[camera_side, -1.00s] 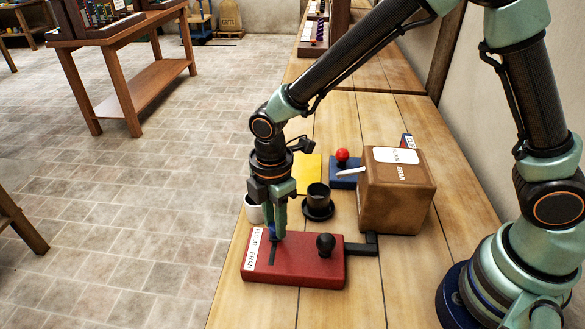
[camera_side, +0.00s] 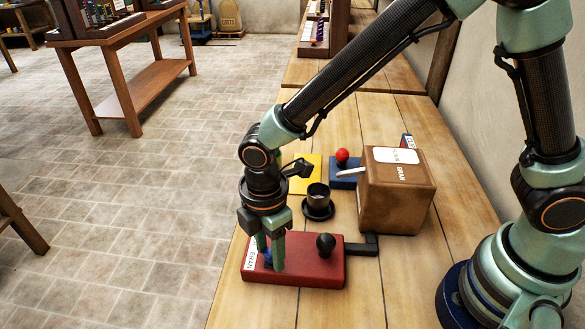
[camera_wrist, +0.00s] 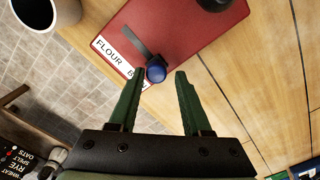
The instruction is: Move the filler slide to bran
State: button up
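The filler slide is a round blue knob (camera_wrist: 155,73) in a dark slot (camera_wrist: 130,40) on the red box (camera_side: 315,268). A white label (camera_wrist: 112,58) beside the slot reads FLOUR, then a word starting with B. The knob sits at the slot's B end; the slot runs empty towards FLOUR. My gripper (camera_side: 270,268) is low over the box. In the wrist view its fingers are apart, with the knob between the tips. A gap shows at the right finger; contact with the left finger cannot be told. In the side view the fingers largely hide the knob.
A black ball knob (camera_side: 326,243) stands on the red box's right part. A white cup (camera_wrist: 35,12) stands near the table's edge.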

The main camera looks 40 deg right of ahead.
aim_at(270, 254)
jog(key=shift+o, duration=0.3)
jog(key=shift+r, duration=0.2)
notch_tip(270, 254, up, 12)
jog(key=shift+f, duration=0.15)
dwell(0.3)
jog(key=s+d+r+m+t, duration=0.1)
jog(key=d+r+m+t, duration=0.1)
jog(key=d+m, duration=0.7)
jog(key=s+d+r+m+t, duration=0.1)
jog(key=d+r+m+t, duration=0.2)
jog(key=d+m, duration=0.6)
jog(key=d+r, duration=0.2)
jog(key=d, duration=0.4)
jog(key=shift+s+d+t, duration=0.15)
jog(key=shift+s+t, duration=0.05)
jog(key=shift+t, duration=0.1)
